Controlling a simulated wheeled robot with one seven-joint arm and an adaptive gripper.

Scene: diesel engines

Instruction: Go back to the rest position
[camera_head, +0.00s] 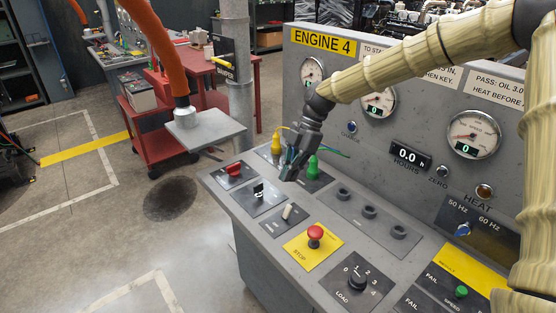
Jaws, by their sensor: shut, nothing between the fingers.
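My gripper (291,168) is dark and small in the picture. It hangs over the far end of the grey control console (225,183), at the end of my sleeved arm, which comes in from the upper right. Its fingers are shut and hold nothing. A green knob (313,167) stands just right of the gripper, and a yellow connector with a cable (277,142) is just behind it to the left. I cannot tell whether the gripper touches either one. The arm hides part of the upright gauge panel (420,125).
The console carries a red stop button (315,234), a load dial (357,282), a key switch (258,190), a red switch (234,169) and a small toggle (287,212). A grey pole (236,100) and a red cart (150,135) stand behind. Open floor (70,220) lies left.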

